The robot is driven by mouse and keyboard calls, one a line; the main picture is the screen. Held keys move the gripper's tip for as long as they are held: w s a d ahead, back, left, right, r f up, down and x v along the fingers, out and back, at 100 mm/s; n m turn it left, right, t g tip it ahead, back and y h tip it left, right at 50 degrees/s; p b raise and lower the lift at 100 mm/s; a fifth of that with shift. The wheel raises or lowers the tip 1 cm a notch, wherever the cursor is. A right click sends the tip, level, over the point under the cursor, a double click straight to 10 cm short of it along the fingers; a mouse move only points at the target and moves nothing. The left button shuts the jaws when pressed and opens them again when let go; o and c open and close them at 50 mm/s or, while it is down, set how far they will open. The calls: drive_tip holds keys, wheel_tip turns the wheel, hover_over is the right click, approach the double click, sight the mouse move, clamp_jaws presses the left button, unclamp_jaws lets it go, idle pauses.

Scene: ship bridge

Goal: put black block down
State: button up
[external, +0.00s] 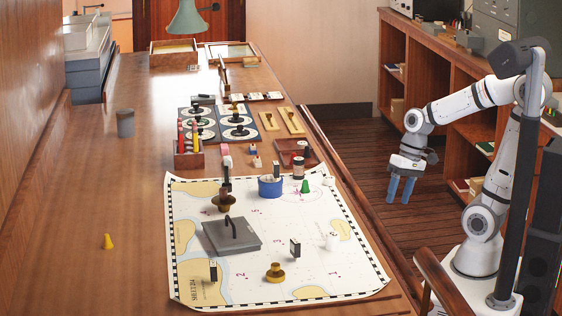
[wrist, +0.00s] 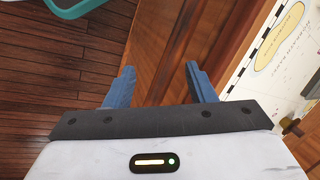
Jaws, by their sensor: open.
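My gripper (external: 399,198) hangs off the right side of the table, above the wooden floor, with its blue fingers pointing down. In the wrist view its two fingers (wrist: 160,70) are apart with nothing between them. I cannot tell which is the task's black block. The gripper is apart from all of them.
The chart (external: 330,275) also bears a grey plate with a handle (external: 232,238), a blue round tin (external: 270,187), a green cone (external: 305,187) and a brass weight (external: 275,273). The table's raised right edge (external: 345,185) lies between my arm and the chart. The table's left is mostly clear.

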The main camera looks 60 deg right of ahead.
drive_tip(key=d+n+h, duration=0.1)
drive_tip(key=d, duration=0.1)
drive_tip(key=d+n+t+h, duration=0.1)
drive_tip(key=d+r+n+h, duration=0.1)
drive_tip(key=d, duration=0.1)
drive_tip(key=shift+s+d+r, duration=0.1)
drive_tip(key=shift+s+d, duration=0.2)
drive_tip(key=shift+d, duration=0.05)
wheel_tip(320, 180, up, 3)
drive_tip(key=p, duration=0.2)
drive_tip(key=shift+t+p, duration=0.3)
drive_tip(key=shift+p, duration=0.1)
drive_tip(key=shift+c, duration=0.3)
drive_tip(key=shift+s+r, duration=0.1)
drive_tip(key=shift+r, duration=0.1)
drive_tip(key=shift+c, duration=0.8)
drive_tip(key=shift+f, duration=0.2)
